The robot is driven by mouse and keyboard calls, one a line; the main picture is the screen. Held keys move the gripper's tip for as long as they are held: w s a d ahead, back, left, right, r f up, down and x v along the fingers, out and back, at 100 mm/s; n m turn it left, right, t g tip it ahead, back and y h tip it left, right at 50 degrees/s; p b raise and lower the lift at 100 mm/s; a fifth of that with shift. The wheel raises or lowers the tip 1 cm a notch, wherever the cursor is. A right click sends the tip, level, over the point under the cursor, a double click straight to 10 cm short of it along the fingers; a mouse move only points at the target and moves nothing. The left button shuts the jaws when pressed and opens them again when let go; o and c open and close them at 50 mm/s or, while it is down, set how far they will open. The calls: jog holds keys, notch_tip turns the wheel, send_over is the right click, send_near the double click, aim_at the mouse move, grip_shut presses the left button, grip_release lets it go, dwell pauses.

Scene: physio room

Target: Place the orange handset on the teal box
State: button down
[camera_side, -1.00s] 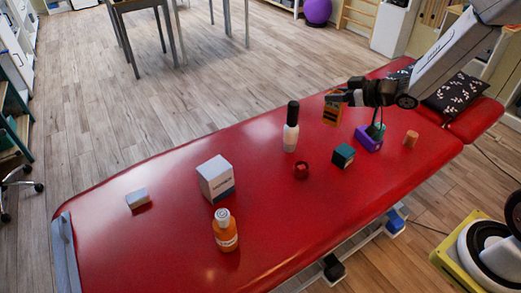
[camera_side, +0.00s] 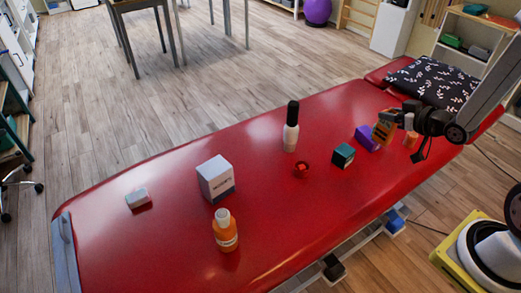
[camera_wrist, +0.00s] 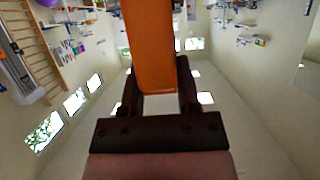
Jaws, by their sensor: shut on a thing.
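The orange handset (camera_side: 381,131) is held by my gripper (camera_side: 388,121) over the right part of the red couch, just right of the purple block. In the wrist view the orange handset (camera_wrist: 152,45) sits between the two dark fingers of my gripper (camera_wrist: 160,90), which is shut on it. I cannot tell whether its lower end touches anything. The teal box (camera_side: 343,155), dark with a teal face, stands on the couch to the left of the handset and apart from it. Its top is bare.
A purple block (camera_side: 366,138) stands between the teal box and the handset. An orange cylinder (camera_side: 410,140) is close on the right. A red ring-shaped thing (camera_side: 301,170), a black-capped bottle (camera_side: 291,128), a white carton (camera_side: 215,179) and an orange bottle (camera_side: 225,232) stand on the red couch (camera_side: 150,245).

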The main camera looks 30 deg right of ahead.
jog(key=shift+f, duration=1.5)
jog(key=shift+w, duration=0.1)
jog(key=w+d+f, duration=0.4)
jog(key=w+f, duration=0.5)
jog(key=w, duration=0.3)
jog(key=shift+w+f, duration=0.15)
jog(key=shift+w, duration=0.2)
jog(key=shift+w+f, duration=0.15)
jog(key=shift+f, duration=0.8)
jog(key=shift+w+f, duration=0.1)
jog(key=shift+f, duration=0.8)
jog(key=shift+f, duration=0.1)
